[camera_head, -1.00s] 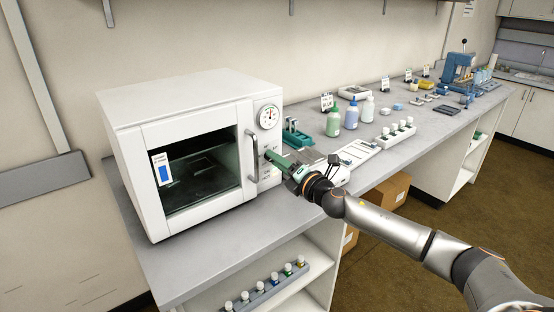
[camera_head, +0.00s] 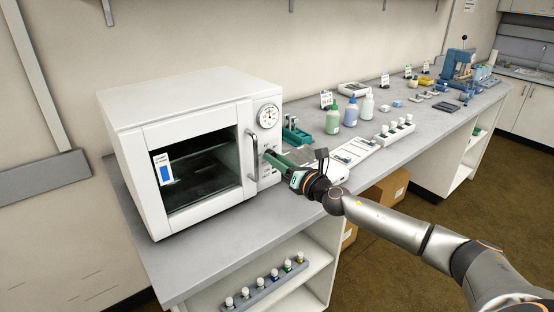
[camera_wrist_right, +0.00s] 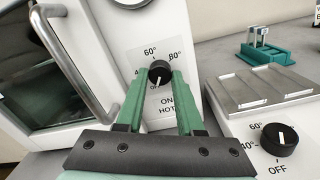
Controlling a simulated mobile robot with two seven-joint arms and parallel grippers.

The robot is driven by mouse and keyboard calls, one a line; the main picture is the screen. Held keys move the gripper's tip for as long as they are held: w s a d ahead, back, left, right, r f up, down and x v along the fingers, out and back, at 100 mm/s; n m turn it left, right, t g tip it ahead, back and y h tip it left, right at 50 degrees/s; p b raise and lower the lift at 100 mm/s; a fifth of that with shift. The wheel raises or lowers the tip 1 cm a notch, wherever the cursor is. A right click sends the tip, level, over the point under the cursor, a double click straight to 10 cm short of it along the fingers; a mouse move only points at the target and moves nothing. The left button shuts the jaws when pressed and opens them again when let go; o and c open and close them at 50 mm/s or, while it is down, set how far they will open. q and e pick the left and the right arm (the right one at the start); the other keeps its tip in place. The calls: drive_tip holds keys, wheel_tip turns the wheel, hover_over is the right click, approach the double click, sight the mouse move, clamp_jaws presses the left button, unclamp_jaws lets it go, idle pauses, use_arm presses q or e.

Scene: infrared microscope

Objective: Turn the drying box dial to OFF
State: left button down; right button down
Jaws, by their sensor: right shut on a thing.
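The drying box (camera_head: 180,95) is a white oven-like box with a glass door, a handle and a round gauge, at the left of the bench. Its black dial (camera_wrist_right: 160,72) sits low on the front panel, among 60° and 80° marks and an OFF mark below it. The dial's white line appears to point down toward OFF. My right gripper (camera_wrist_right: 159,76) has its green fingers closed on either side of the dial, touching it. In the head view the fingers (camera_head: 272,158) reach the panel and hide the dial. My left gripper is out of view.
The door handle (camera_wrist_right: 75,65) stands out just left of my right gripper. A hot plate (camera_wrist_right: 260,88) with its own black dial (camera_wrist_right: 279,139) is close on the right. A teal rack (camera_head: 294,132) and bottles (camera_head: 333,120) stand farther along the bench.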

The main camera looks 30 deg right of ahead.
idle(0.5)
drive_tip(key=c, duration=0.5)
unclamp_jaws()
drive_tip(key=shift+c, duration=0.2)
drive_tip(key=s+d+b, duration=0.1)
drive_tip(key=s+b, duration=0.1)
drive_tip(key=s, duration=1)
drive_tip(key=shift+s+b, duration=0.2)
drive_tip(key=shift+b, duration=0.1)
drive_tip(key=shift+d+f, duration=0.1)
